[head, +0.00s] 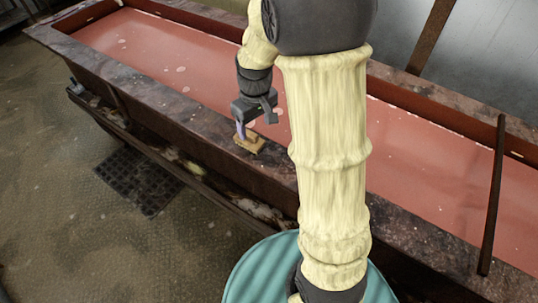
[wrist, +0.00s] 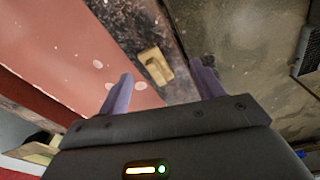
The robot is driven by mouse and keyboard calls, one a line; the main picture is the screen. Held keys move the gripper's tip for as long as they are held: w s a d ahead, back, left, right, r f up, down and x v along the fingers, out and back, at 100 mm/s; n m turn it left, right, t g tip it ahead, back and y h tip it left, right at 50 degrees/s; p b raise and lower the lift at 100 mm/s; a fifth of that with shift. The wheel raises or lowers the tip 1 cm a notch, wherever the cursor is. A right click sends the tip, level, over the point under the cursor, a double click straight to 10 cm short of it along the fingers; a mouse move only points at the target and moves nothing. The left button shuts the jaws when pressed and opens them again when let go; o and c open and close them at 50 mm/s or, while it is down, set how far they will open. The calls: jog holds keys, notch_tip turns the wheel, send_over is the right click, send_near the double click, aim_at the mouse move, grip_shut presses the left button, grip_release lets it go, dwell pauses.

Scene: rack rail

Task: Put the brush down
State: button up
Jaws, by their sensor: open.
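The brush, a small tan wooden block with a raised part, lies on the dark, worn rim of the long trough in the head view (head: 252,145). It also shows in the wrist view (wrist: 152,60), on the rim close to the trough's red inner side. My gripper (head: 243,133) is just above the brush in the head view. In the wrist view my gripper (wrist: 161,70) has its two purple fingers spread wide, with the brush showing in the gap between them and touching neither. Nothing is held. The brush's underside is hidden.
The trough's rim (head: 190,103) runs diagonally past the brush, with a red floor (head: 190,68) inside. A rusty bar (head: 493,195) crosses the trough at the right. A lower ledge with debris (head: 255,208) runs along the near side. A dark floor grate (head: 130,180) lies at the left.

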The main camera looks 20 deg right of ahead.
jog(key=s+m+t, duration=0.1)
jog(key=s+m, duration=0.3)
jog(key=s, duration=0.8)
jog(key=shift+s+a+t, duration=0.15)
jog(key=shift+s+t, duration=0.15)
jog(key=shift+s, duration=0.1)
